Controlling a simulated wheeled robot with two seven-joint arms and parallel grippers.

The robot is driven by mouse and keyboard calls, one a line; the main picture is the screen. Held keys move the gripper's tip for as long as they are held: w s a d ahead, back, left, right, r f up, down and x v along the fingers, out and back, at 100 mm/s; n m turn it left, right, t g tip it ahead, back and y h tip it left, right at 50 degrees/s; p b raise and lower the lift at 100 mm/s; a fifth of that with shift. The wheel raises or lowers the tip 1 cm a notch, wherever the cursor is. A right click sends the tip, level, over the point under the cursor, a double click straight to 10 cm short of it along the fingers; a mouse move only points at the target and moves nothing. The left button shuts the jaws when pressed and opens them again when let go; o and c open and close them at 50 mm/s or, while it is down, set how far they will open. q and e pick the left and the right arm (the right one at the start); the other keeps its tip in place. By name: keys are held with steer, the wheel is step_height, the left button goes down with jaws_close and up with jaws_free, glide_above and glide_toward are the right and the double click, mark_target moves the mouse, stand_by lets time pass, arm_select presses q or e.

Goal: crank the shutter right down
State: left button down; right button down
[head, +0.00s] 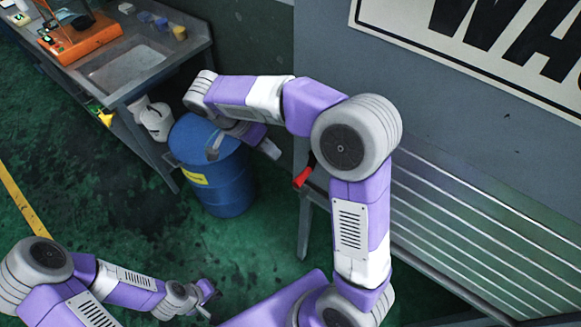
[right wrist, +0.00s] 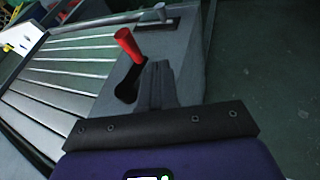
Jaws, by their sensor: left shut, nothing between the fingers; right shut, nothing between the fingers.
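The slatted metal shutter (head: 465,235) is at the right of the head view, below a grey panel. Its slats also fill the left of the right wrist view (right wrist: 60,85). The crank has a red handle (head: 303,177) on a black arm; the right wrist view shows the red handle (right wrist: 128,44) above the black arm and a dark slot. My right gripper (head: 274,152) is shut and empty, a little left of the handle in the head view. Its fingers (right wrist: 156,75) appear just right of the handle in the wrist view. My left gripper (head: 210,291) is shut and empty, low over the floor.
A blue barrel (head: 228,185) stands below my right forearm. A workbench (head: 150,65) with an orange device (head: 80,40) is at the upper left. A large sign (head: 480,40) is on the wall above the shutter. Green floor is open around my left arm.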

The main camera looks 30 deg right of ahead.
mark_target(308, 166)
steer(key=s+d+f+b, duration=0.1)
steer(key=s+d+f, duration=0.2)
steer(key=s, duration=0.1)
steer(key=shift+f, duration=0.4)
steer(key=shift+s, duration=0.15)
steer(key=shift+s+d+f+g, duration=0.1)
steer(key=shift+s+f+g, duration=0.4)
steer(key=shift+s+g, duration=0.1)
